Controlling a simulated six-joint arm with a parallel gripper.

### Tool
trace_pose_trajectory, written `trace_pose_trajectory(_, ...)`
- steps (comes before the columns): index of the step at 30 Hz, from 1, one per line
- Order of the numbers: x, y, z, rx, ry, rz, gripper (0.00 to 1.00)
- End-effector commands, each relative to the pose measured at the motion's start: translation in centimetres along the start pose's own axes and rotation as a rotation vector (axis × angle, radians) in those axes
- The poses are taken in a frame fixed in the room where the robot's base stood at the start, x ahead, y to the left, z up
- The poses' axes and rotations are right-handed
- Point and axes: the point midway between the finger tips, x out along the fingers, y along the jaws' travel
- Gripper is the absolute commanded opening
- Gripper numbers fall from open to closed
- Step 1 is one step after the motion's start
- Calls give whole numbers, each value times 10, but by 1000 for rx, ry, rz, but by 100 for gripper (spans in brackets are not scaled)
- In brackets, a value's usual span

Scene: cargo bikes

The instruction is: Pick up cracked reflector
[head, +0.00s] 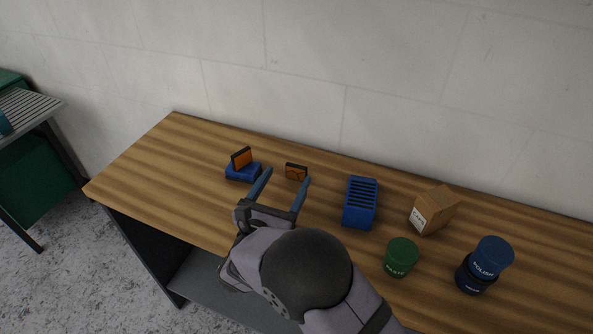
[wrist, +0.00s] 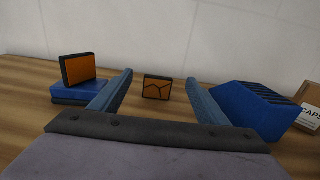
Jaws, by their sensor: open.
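In the wrist view the cracked reflector (wrist: 157,88) shows dark crack lines and sits between and beyond the fingertips. My gripper (head: 288,176) is open and empty, its two blue fingers pointing at the reflector; they also flank it in the wrist view (wrist: 158,80). A second orange reflector (head: 241,158) without visible cracks stands tilted on a blue block (head: 243,173) to the left; it also shows in the wrist view (wrist: 78,68).
A slotted blue block (head: 360,203) stands right of my gripper. Further right are a cardboard box (head: 434,210), a green paste tin (head: 401,257) and a blue polish tin (head: 492,256) on a dark tin (head: 474,278). A pale wall (head: 300,80) rises behind the wooden bench (head: 165,185).

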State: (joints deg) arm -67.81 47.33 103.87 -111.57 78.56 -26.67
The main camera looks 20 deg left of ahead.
Motion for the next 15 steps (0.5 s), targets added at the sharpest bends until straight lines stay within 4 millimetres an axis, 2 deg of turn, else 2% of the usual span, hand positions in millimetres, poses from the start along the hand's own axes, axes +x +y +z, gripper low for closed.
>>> trace_pose_trajectory(4,0,0,-19,-1,0,0,69)
trace_pose_trajectory(9,12,0,-17,2,0,-1,69)
trace_pose_trajectory(15,14,0,-18,2,0,-1,69)
